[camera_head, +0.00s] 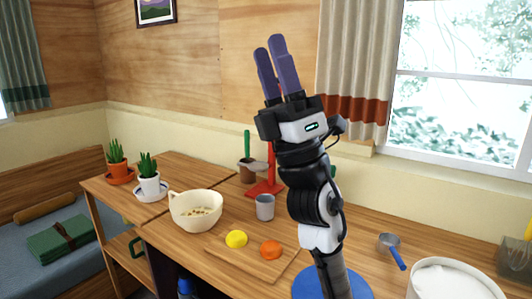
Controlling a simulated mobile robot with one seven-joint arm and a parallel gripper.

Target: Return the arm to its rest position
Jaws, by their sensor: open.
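My arm stands upright over the wooden table, right of the picture's middle. My gripper (277,70) is at its top, pointing up, with two purple fingers in front of the plywood wall. The fingers are apart and nothing shows between them. The gripper is high above the table and touches nothing that I can see. The arm's lower part hides some of the table behind it.
On the table (160,230) are a cream bowl (196,212), a grey cup (265,207), a board (225,258) with a yellow fruit (236,239) and an orange one (270,249), a blue-handled pan (390,246), a white pot (450,280) and potted plants (149,184).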

